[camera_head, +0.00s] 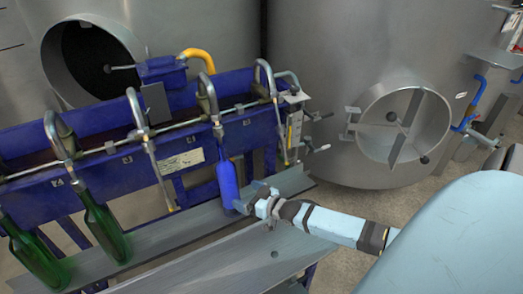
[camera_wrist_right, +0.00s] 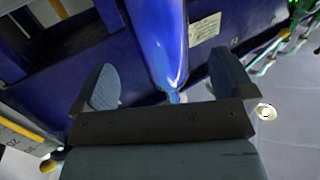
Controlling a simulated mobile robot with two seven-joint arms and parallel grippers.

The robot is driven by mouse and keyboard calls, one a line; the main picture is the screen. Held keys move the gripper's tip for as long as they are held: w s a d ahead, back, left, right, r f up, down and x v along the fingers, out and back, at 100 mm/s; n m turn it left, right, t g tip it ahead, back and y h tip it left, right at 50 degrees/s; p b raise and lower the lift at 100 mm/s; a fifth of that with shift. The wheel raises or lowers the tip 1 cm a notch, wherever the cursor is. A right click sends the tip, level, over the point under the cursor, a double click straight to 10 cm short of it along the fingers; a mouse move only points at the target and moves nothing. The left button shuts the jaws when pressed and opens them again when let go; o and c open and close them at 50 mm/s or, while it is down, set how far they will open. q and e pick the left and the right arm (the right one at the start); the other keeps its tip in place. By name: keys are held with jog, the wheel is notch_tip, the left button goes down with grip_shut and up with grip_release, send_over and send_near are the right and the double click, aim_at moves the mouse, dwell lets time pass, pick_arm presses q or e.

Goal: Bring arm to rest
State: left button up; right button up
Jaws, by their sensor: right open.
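A blue bottle (camera_head: 228,184) stands upright on the grey shelf of the filling rack, its neck under one of the curved spouts. My right gripper (camera_head: 245,198) is at the lower right side of this bottle in the head view. In the right wrist view the gripper (camera_wrist_right: 165,82) is open, with its two fingers apart. The blue bottle (camera_wrist_right: 162,40) shows between and beyond the fingers there. Whether a finger touches it I cannot tell. My left gripper is not in view.
The blue filling rack (camera_head: 110,125) carries several bent metal spouts. Two green bottles (camera_head: 104,226) (camera_head: 38,256) stand on its grey shelf (camera_head: 180,232) at left. A large steel tank (camera_head: 345,70) with a round hatch stands behind. Bare floor shows between rack and tank.

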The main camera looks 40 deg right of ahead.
jog(key=v, duration=0.6)
jog(key=s+a+f+g+h, duration=0.1)
jog(key=s+a+f+g, duration=0.15)
jog(key=s+a, duration=0.7)
jog(key=s+a+f+g, duration=0.1)
jog(key=s+a+g, duration=0.2)
jog(key=s+a, duration=0.7)
pick_arm(q)
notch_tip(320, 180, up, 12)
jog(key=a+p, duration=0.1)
jog(key=p, duration=1.3)
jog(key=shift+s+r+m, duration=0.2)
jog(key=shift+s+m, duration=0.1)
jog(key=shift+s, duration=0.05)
pick_arm(e)
notch_tip(320, 180, up, 12)
jog(key=w+a, duration=0.1)
jog(key=a, duration=0.1)
jog(key=shift+w+r+n, duration=0.15)
jog(key=shift+w+n, duration=0.2)
jog(key=shift+n, duration=0.05)
